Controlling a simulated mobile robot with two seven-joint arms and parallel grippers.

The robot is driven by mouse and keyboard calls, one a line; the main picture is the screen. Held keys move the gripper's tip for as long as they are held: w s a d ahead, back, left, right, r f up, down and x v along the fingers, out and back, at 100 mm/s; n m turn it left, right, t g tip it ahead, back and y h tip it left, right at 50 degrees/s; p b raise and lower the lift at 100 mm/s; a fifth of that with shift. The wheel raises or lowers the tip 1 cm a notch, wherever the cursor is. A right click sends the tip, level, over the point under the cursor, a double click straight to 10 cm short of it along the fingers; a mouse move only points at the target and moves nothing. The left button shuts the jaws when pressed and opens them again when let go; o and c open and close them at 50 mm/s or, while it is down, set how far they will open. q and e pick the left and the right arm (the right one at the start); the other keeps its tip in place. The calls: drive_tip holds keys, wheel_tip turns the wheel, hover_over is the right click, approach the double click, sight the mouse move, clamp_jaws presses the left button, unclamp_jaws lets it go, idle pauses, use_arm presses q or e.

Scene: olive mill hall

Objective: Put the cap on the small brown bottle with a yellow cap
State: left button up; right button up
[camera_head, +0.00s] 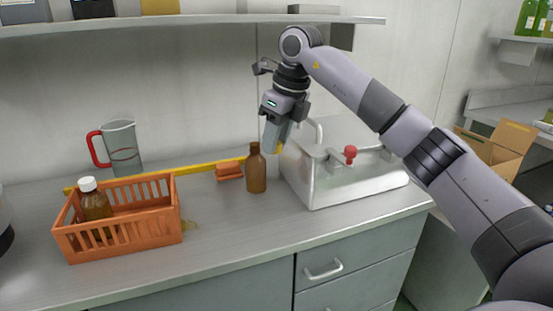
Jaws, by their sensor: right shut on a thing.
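The small brown bottle (256,172) stands upright and uncapped on the grey counter, just left of the metal box. My right gripper (276,146) points down, above and slightly right of the bottle's neck, in front of the metal box. It is shut on the yellow cap (280,148), of which only a small yellow edge shows between the fingers. The cap looks apart from the bottle's mouth. My left gripper is not in view.
An orange crate (125,240) at the left holds a brown bottle with a white cap (94,200). A jug with a red handle (122,148) stands behind it. An orange block stack (229,170) lies left of the bottle. The metal box (340,180) has a red knob.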

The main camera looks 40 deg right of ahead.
drive_tip(key=shift+r, duration=0.55)
